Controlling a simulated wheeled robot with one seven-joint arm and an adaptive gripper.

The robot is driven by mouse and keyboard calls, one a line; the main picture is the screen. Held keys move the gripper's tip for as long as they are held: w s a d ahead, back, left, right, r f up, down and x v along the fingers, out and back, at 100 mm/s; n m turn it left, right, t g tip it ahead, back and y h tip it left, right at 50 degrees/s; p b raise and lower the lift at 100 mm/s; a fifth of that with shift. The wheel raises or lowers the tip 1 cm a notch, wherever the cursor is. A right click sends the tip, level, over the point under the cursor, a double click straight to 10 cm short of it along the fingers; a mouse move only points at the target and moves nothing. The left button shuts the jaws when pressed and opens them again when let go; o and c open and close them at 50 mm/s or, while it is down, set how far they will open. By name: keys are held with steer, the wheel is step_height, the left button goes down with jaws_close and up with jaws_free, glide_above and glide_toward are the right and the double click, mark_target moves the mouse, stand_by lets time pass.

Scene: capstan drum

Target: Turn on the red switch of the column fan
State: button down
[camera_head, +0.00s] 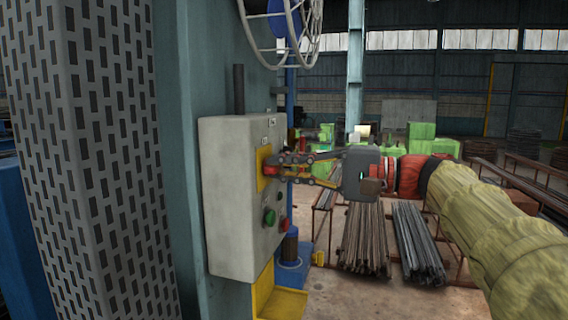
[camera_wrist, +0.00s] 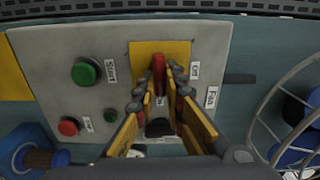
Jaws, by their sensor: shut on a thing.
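The red switch (camera_wrist: 158,72) sits on a yellow plate (camera_wrist: 180,50) on a grey control box (camera_head: 225,190) fixed to the teal column. In the head view the red switch (camera_head: 271,169) is partly covered by the fingertips. My gripper (camera_head: 280,165) reaches the box from the right. In the wrist view my gripper (camera_wrist: 158,92) has its fingertips closed on either side of the red switch. Labels reading "Off" and "Fan" show beside the switch. The fan (camera_head: 285,25) is above the box, with a white cage and blue hub.
A green start button (camera_head: 269,216) and a red button (camera_head: 283,224) sit lower on the box. A perforated grey panel (camera_head: 95,150) stands at the left. Bundles of metal rods (camera_head: 365,240) lie behind, with green machines (camera_head: 420,140) farther back.

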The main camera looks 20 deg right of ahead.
steer(key=shift+m, duration=0.3)
steer(key=c, duration=1.9)
jaws_free()
steer(key=shift+o, duration=0.3)
steer(key=v, duration=1.2)
steer(key=shift+w+d, duration=0.1)
steer(key=shift+w, duration=0.05)
